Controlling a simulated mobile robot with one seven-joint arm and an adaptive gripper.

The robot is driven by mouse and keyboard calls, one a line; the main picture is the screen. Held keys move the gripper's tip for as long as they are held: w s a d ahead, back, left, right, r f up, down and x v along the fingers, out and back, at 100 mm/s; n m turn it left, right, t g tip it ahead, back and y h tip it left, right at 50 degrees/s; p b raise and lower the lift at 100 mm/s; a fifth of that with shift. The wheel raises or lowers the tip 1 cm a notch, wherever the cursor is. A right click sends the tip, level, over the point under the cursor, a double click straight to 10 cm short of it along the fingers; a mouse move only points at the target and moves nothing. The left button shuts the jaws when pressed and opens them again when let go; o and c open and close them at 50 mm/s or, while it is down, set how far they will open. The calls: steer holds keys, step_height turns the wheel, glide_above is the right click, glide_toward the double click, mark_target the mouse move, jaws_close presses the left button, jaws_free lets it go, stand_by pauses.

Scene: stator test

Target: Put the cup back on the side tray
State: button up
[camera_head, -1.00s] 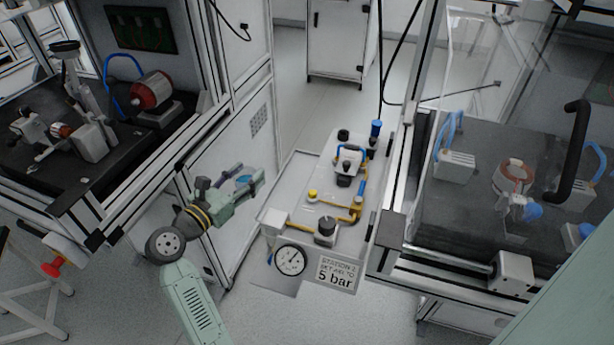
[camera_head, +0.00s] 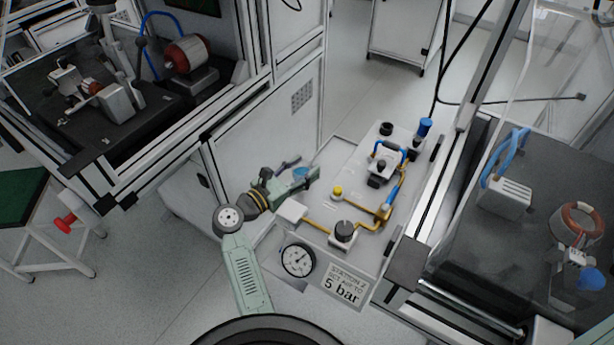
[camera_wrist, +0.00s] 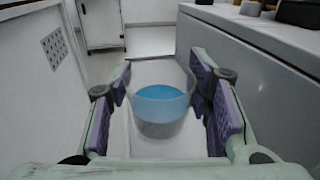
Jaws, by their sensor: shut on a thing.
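A clear cup with blue in it (camera_wrist: 162,105) is between the two purple-padded fingers of my gripper (camera_wrist: 165,110) in the wrist view. The pads press on its sides and it looks upright. I cannot tell for sure which surface is the side tray. A green-topped stand (camera_head: 20,192) is at the left edge of the head view, far from my gripper.
The pneumatic panel (camera_head: 350,185) with gauge (camera_head: 298,260) and pipes is just right of my gripper. A white cabinet (camera_head: 250,140) stands behind it on the left. Benches with machines are at both sides. Open floor (camera_head: 150,265) lies at lower left.

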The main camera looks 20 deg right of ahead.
steer(key=shift+f+p, duration=0.3)
steer(key=shift+f, duration=1.9)
steer(key=shift+f, duration=0.2)
steer(key=o, duration=1.1)
steer(key=shift+r, duration=0.1)
steer(key=shift+r, duration=0.2)
steer(key=b+v, duration=0.4)
steer(key=v, duration=0.8)
